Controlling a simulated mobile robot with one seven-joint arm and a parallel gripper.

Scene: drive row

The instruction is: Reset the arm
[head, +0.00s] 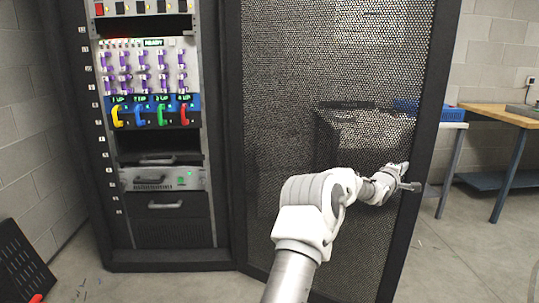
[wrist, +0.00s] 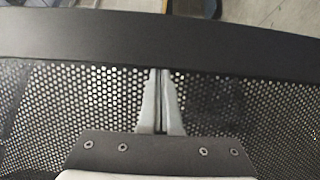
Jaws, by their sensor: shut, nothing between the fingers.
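My arm reaches from the bottom middle of the head view up and right across a perforated black rack door (head: 290,60). My gripper (head: 408,182) is near the right frame edge of that door, by what may be a handle. In the wrist view my gripper (wrist: 160,75) has its two grey fingers together, with nothing seen between them. The fingertips point at the solid dark edge of the door (wrist: 160,42), with perforated mesh around them. I cannot tell whether they touch it.
Left of the door stands an open rack with a purple-cabled panel (head: 145,72), coloured handles (head: 140,115) and a grey unit (head: 162,178). A wooden-topped bench (head: 500,112) stands at the right. A black perforated panel (head: 22,265) leans at the lower left. Floor at the lower right is clear.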

